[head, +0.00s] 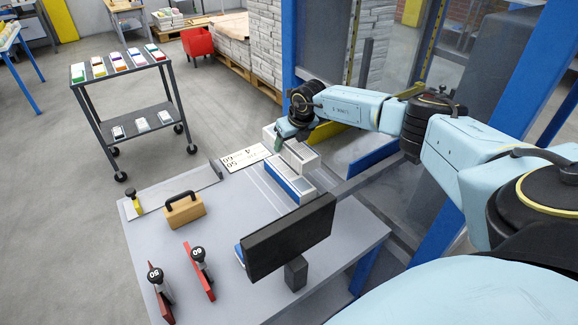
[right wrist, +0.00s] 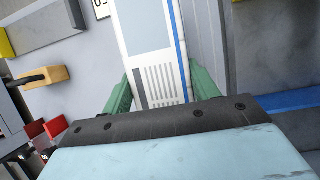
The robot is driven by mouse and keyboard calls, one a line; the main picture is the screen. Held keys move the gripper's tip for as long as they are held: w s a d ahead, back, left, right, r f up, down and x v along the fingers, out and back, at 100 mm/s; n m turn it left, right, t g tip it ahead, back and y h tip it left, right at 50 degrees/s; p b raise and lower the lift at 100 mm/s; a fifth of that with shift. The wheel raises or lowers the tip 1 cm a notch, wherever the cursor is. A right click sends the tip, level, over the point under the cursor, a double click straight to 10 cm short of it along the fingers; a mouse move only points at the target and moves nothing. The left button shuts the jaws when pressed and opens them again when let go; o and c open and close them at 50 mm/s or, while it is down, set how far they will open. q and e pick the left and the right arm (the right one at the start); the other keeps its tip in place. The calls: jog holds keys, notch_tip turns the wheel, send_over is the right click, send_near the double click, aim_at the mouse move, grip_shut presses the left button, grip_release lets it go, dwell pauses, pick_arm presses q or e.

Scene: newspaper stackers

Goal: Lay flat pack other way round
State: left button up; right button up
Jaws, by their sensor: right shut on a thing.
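My right gripper (head: 285,131) reaches down from the upper right to the packs at the table's right side. Its green fingers also show in the right wrist view (right wrist: 160,88), one on each side of a flat pack (right wrist: 150,35) with a grey-and-white printed face and a blue edge stripe. It is shut on this pack. In the head view, a white pack (head: 300,156) shows just below the gripper and a pack with a blue side (head: 285,181) lies in front of it. I cannot tell from the head view whether the held pack is lifted. My left gripper is out of view.
The grey table (head: 225,240) also holds a wooden block with a black handle (head: 184,209), two red stands with black knobs marked 50 (head: 160,294) and 60 (head: 203,277), a numbered card (head: 244,158) and a black monitor (head: 288,238). A blue frame post (head: 289,60) stands behind.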

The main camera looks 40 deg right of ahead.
aim_at(298, 146)
notch_tip(298, 146, down, 5)
jog(key=shift+r+b, duration=0.15)
jog(key=shift+b, duration=0.25)
notch_tip(298, 146, down, 4)
jog(key=shift+a+f+b, duration=0.1)
jog(key=shift+b, duration=0.4)
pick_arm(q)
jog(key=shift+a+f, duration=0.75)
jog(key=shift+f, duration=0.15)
pick_arm(e)
jog(key=o, duration=1.6)
jog(key=shift+o, duration=0.2)
jog(key=p+v, duration=0.2)
jog(key=v, duration=0.4)
jog(key=p+v, duration=0.1)
jog(key=v, duration=0.4)
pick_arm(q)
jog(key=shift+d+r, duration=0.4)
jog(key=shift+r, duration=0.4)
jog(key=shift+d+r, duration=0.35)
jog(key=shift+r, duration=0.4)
pick_arm(e)
jog(key=shift+s+r, duration=0.2)
jog(key=shift+r, duration=0.35)
